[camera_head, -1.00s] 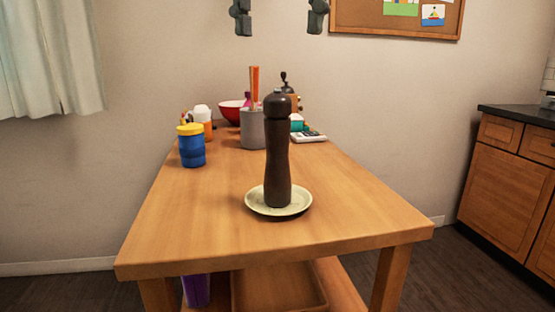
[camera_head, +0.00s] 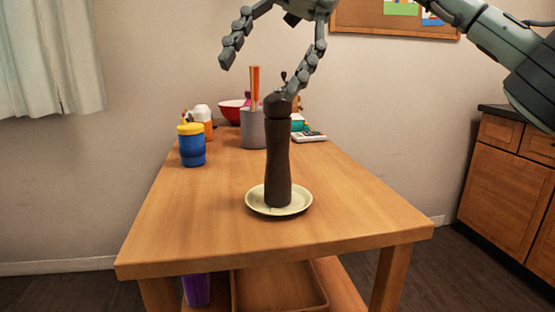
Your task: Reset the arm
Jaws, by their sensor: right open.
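My right gripper (camera_head: 258,78) is in the upper middle of the head view, with its arm coming in from the upper right. Its two fingers are spread wide apart with nothing between them. The right finger's tip shows just above and beside the top of a tall dark brown pepper mill (camera_head: 278,150); I cannot tell whether they touch. The mill stands upright on a small cream plate (camera_head: 301,204) on the wooden table (camera_head: 200,225). My left gripper is not in view.
A blue cup with a yellow lid (camera_head: 192,148) stands at the table's left edge. A grey utensil holder (camera_head: 252,130), a red bowl (camera_head: 230,111) and other small items stand at the back. The table's front is clear. A wooden cabinet (camera_head: 510,175) stands at the right.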

